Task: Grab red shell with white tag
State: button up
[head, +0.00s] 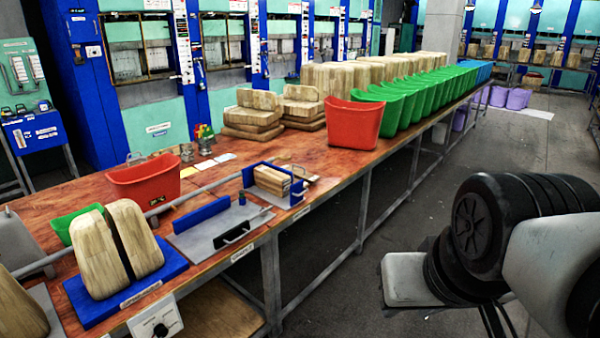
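Two red shells stand on the long wooden-topped table. One red shell (355,122) is upright near the table's right edge, at the front of a row of green shells. The other red shell (145,182) is at the left, nearer to me, behind the blue and grey fixtures. I cannot make out a white tag on either shell. My arm is at the lower right, over the floor and apart from both shells. Dark parts at its lower end run off the bottom edge, so I cannot tell whether my gripper is open or shut.
Green shells (420,92) line the table's right edge behind the front red shell. Stacked wooden blocks (258,110) stand left of it. A clamp fixture (274,183) and a blue base with wooden forms (85,300) occupy the near table. The floor (450,165) beside the table is clear.

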aim_at(348, 126)
jog(key=i+l+u, duration=0.2)
jog(key=l, duration=0.15)
jog(key=i+l+u, duration=0.15)
jog(key=l, duration=0.2)
jog(key=i+l+u, duration=0.2)
jog(key=l, duration=0.2)
jog(key=i+l+u, duration=0.15)
jog(key=l, duration=0.25)
jog(key=i+l+z, duration=0.95)
jog(key=i+z, duration=0.2)
jog(key=i, duration=0.45)
jog(key=i+z, duration=0.35)
jog(key=i, duration=0.4)
jog(key=i+u, duration=0.2)
jog(key=i, duration=0.25)
jog(key=i+l+u, duration=0.2)
jog(key=i, duration=0.25)
jog(key=i+l+u, duration=0.2)
jog(key=i, duration=0.25)
jog(key=i+u, duration=0.15)
jog(key=u, duration=0.25)
jog(key=i+j+u, duration=0.1)
jog(key=u, duration=0.35)
jog(key=i+l+u, duration=0.1)
jog(key=i+u, duration=0.15)
jog(key=u, duration=0.15)
jog(key=i+l+u, duration=0.1)
jog(key=u, duration=0.3)
jog(key=i, duration=0.05)
